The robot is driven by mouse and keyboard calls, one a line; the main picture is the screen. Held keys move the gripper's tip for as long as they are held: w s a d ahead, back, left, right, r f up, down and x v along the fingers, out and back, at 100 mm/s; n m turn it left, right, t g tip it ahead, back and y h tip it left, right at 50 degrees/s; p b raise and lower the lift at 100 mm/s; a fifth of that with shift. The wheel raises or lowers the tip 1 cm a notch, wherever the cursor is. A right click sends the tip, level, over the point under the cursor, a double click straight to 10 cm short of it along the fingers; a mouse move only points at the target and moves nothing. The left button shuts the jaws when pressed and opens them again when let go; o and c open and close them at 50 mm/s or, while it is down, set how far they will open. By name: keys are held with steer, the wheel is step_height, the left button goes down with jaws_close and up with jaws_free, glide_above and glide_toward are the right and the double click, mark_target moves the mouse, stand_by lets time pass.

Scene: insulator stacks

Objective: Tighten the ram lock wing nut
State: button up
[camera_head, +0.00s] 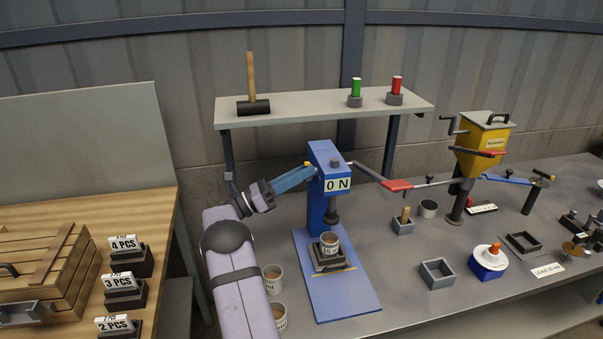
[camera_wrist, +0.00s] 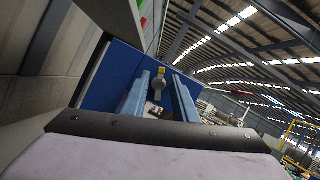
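My gripper (camera_head: 310,169) reaches from the left to the side of the press head. In the wrist view my gripper (camera_wrist: 161,76) has its two blue fingers apart.
A labelled cup (camera_head: 330,243) sits on a dark block under the ram. Two cups (camera_head: 272,279) stand left of the base, near my arm. A red-ended lever (camera_head: 397,185) and a yellow hopper (camera_head: 483,150) are to the right.

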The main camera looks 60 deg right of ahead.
jaws_close()
steer(key=shift+f+m+b, duration=0.2)
steer(key=shift+m+b, duration=0.3)
steer(key=shift+b, duration=0.1)
steer(key=shift+m+g+y+b, duration=0.75)
steer(key=shift+m+b, duration=0.65)
steer(key=shift+m, duration=0.45)
steer(key=shift+m+g+y+b, duration=0.75)
steer(key=shift+m+b, duration=0.65)
steer(key=shift+m, duration=0.45)
steer(key=shift+r+m+g, duration=0.1)
steer(key=shift+m+g, duration=0.3)
steer(key=shift+m, duration=0.1)
